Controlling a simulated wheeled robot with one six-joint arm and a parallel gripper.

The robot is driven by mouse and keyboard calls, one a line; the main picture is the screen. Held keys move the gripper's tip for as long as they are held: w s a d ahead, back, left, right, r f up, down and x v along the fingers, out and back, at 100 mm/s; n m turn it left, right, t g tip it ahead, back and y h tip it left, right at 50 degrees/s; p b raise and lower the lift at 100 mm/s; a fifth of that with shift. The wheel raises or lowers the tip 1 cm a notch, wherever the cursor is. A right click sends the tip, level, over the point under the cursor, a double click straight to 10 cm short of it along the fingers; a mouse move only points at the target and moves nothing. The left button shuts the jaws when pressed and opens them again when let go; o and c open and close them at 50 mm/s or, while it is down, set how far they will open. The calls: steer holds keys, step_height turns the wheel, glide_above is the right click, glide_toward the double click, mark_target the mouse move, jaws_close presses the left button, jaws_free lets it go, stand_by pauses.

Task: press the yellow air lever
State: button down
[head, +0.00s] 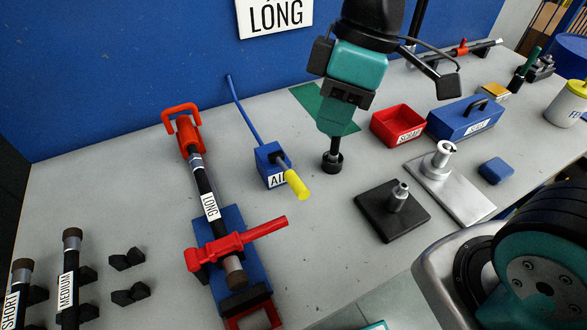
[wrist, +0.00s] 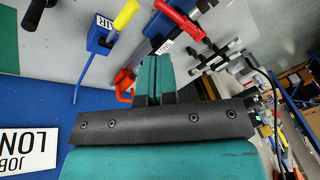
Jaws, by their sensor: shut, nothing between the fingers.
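The yellow air lever (head: 296,183) sticks out from a small blue box (head: 268,160) labelled AIR, tilted down toward the front right. In the wrist view, the yellow lever (wrist: 126,15) and its blue box (wrist: 98,38) are at the upper left. A blue hose runs from the box to the back wall. My gripper (head: 335,132) is to the right of and behind the lever, above the table and apart from it. In the wrist view, my gripper's teal fingers (wrist: 155,62) are together with nothing held.
Left of the lever, a LONG carrier (head: 209,205) lies in a blue fixture with red clamps (head: 240,242). A black stand (head: 332,162) is below my gripper. A red bin (head: 397,126), blue toolbox (head: 466,118) and black plate (head: 380,215) are to the right. Table around the lever's tip is clear.

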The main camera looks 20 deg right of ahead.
mark_target(297, 179)
steer(key=w+f+n+g+h+p, duration=0.1)
steer(key=w+f+n, duration=0.1)
steer(key=w+n, duration=0.5)
steer(key=shift+w+f+n, duration=0.3)
steer(key=shift+w, duration=0.7)
steer(key=shift+g, duration=0.3)
steer(key=p+x, duration=0.4)
steer(key=x, duration=1)
steer(key=shift+d+f, duration=0.1)
steer(key=shift+d, duration=0.1)
